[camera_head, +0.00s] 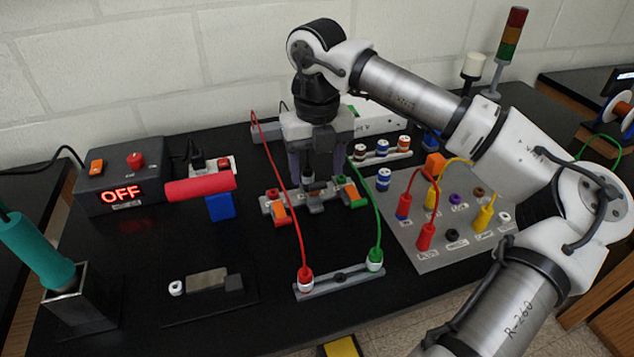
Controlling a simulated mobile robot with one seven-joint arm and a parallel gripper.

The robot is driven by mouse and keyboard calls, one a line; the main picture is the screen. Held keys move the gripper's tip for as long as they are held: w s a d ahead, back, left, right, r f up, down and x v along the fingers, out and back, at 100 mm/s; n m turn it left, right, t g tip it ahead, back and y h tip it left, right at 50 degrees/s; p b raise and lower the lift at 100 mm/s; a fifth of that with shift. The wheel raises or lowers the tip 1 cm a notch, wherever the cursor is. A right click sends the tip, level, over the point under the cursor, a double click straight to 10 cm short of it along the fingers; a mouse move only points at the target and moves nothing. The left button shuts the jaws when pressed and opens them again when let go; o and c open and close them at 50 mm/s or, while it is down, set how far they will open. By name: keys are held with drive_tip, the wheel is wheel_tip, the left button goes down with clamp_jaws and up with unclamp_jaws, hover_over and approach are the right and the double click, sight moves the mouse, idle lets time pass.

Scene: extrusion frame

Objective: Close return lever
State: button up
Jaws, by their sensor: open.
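A small grey terminal block (316,199) lies on the black bench below my gripper. At its left end is an orange lever (279,212) with a red part (272,193) behind it. Which of these is the return lever I cannot tell from the picture. My gripper (316,178) points down over the middle of the block, between the two coloured ends. Its dark fingers are apart, with no held thing visible between them. Whether the fingertips touch the block is unclear.
A red wire (285,190) and a green wire (375,205) run either side of my gripper to a grey strip (340,284). A grey jack panel (420,225) stands right. A red-handled blue tool (200,189) and an OFF box (125,186) stand left.

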sight(317, 185)
drive_tip(key=shift+f+p, duration=0.4)
drive_tip(key=shift+f, duration=2.35)
drive_tip(key=c, duration=0.9)
drive_tip(key=shift+c, duration=0.2)
drive_tip(key=shift+f+b, duration=0.1)
drive_tip(key=shift+b, duration=0.25)
